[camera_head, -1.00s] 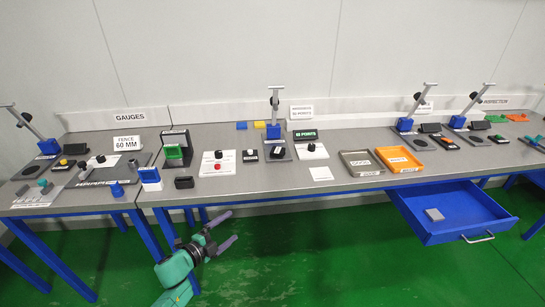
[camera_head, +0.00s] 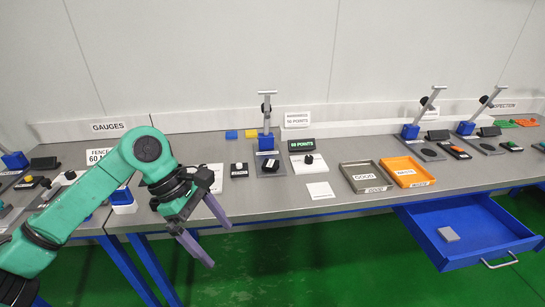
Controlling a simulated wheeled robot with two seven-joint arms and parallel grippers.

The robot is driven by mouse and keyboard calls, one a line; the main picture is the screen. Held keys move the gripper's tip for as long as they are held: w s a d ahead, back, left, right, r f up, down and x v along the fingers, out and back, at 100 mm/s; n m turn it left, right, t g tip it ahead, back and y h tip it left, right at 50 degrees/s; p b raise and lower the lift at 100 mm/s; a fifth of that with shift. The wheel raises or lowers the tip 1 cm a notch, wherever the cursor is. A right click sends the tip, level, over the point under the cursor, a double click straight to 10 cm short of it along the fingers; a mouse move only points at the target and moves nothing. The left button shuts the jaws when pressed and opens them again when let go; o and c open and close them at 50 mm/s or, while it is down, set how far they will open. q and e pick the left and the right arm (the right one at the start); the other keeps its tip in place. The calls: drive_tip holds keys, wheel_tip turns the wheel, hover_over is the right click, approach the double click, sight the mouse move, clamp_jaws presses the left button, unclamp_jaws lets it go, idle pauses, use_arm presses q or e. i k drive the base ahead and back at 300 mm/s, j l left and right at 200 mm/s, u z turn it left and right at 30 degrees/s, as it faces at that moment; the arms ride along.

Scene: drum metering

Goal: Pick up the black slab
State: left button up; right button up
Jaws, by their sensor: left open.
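My left gripper (camera_head: 220,246) is open, its two purple fingers apart and pointing down to the right, with nothing between them. It is in front of the table's front edge, over the green floor. No black slab shows clearly at the table's front edge near it; my arm and gripper cover that part of the tabletop. My right gripper is not in view.
A blue-and-white block (camera_head: 122,200) stands left of my gripper. A grey tray (camera_head: 367,188) and an orange tray (camera_head: 428,183) sit to the right. Gauge stands line the table.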

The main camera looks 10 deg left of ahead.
sight(268, 165)
drive_tip(key=i, duration=1.6)
